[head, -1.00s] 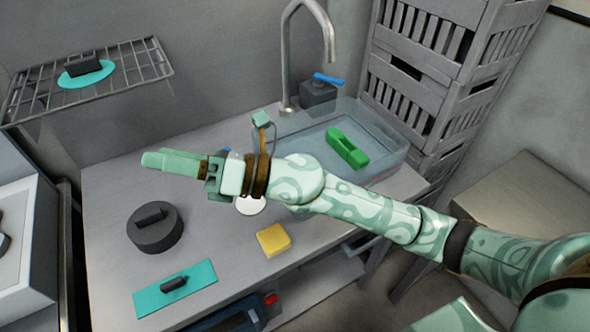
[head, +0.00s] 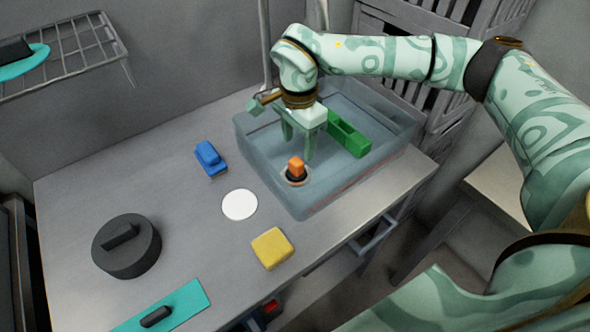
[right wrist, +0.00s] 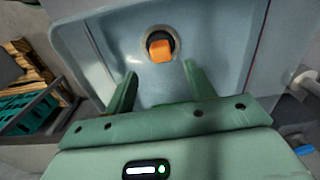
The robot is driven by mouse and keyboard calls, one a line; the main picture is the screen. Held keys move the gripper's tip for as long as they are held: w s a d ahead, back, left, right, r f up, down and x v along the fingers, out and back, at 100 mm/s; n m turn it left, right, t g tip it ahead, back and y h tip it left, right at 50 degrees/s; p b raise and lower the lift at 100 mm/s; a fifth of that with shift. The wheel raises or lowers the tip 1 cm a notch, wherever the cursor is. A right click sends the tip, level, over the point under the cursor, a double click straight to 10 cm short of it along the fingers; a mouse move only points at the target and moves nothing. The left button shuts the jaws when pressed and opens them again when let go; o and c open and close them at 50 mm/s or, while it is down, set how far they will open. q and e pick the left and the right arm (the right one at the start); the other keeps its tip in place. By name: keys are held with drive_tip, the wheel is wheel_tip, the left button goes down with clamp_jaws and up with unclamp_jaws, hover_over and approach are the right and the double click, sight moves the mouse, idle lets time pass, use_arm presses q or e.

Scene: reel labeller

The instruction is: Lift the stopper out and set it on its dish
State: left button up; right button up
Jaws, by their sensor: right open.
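The orange stopper (head: 296,167) sits in the dark, ringed drain hole in the floor of the grey-blue basin (head: 262,160). It also shows in the right wrist view (right wrist: 161,50), beyond the fingertips. A flat white round dish (head: 239,204) lies empty on the counter, left of the basin. My right gripper (head: 298,147) points down over the basin, a little above the stopper. In the right wrist view its two fingers (right wrist: 160,70) are spread apart with nothing between them. My left gripper is not in view.
A green block-like item (head: 347,138) is at the basin's far side. A blue item (head: 210,158), a yellow sponge (head: 271,248), a dark round lidded pot (head: 127,248) and a teal mat (head: 185,302) lie on the grey counter. The counter around the white dish is clear.

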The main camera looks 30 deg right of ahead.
sight(297, 161)
wheel_tip(297, 161, down, 3)
drive_tip(key=shift+r, duration=0.1)
wheel_tip(297, 161, down, 5)
drive_tip(key=shift+w+f+b, duration=0.1)
drive_tip(key=shift+f+b, duration=0.05)
drive_tip(key=shift+b, duration=0.9)
drive_tip(key=shift+a, duration=0.1)
drive_tip(key=c, duration=1.2)
